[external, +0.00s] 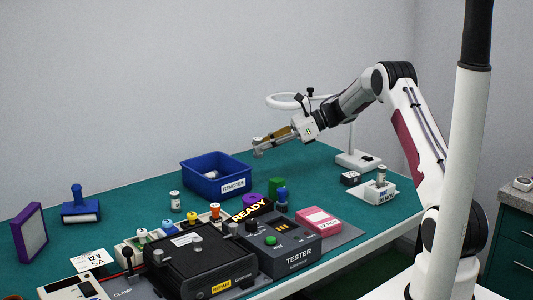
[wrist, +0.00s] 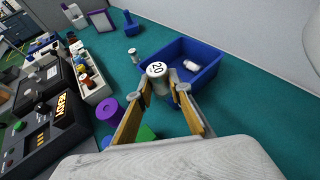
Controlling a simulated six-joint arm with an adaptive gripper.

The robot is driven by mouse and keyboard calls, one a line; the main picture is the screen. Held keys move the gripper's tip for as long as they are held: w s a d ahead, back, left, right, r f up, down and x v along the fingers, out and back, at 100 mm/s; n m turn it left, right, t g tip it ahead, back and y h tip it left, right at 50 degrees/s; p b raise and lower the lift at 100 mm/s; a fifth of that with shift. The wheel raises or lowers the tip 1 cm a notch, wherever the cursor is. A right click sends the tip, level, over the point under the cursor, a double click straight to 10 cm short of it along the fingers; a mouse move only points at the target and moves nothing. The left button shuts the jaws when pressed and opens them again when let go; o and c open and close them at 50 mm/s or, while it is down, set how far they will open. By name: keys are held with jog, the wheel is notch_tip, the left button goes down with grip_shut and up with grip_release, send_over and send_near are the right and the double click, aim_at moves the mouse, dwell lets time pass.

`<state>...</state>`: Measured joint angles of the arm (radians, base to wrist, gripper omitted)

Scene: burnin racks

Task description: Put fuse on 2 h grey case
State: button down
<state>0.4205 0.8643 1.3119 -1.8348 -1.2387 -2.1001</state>
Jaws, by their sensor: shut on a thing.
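My gripper (external: 264,148) is shut on a small white and grey cylinder, the fuse (wrist: 157,72), and holds it above the table near the blue bin. Its top reads "20". In the wrist view the fuse is between the fingertips of my gripper (wrist: 162,86). A dark grey case marked TESTER (external: 281,246) stands front right of centre, with a READY display. A darker box (external: 205,262) stands to its left. I cannot make out a "2 h" mark on either.
The blue bin REMOTES (external: 235,185) holds a small white item (wrist: 193,66). Another small cylinder (external: 175,201) stands left of the bin. A tray of coloured knobs (wrist: 92,79), a purple ring (wrist: 109,109), a pink box (external: 319,221) and a white holder (external: 370,193) crowd the table.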

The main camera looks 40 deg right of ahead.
jog(key=s+d+m+t+h, duration=0.1)
jog(key=s+d, duration=0.2)
jog(key=d, duration=0.5)
jog(key=s+d+m+t+h, duration=0.1)
jog(key=s+d, duration=0.2)
jog(key=d, duration=0.5)
jog(key=r+m+t+h, duration=0.1)
jog(key=r+m+t, duration=0.1)
send_over(359, 175)
jog(key=shift+a+f, duration=0.15)
jog(key=shift+f, duration=0.05)
jog(key=shift+f, duration=3.15)
jog(key=shift+f, duration=1.85)
jog(key=shift+f, duration=0.2)
jog(key=c, duration=1.8)
grip_release()
jog(key=shift+c, duration=0.2)
jog(key=shift+s+r, duration=0.1)
jog(key=shift+r, duration=0.15)
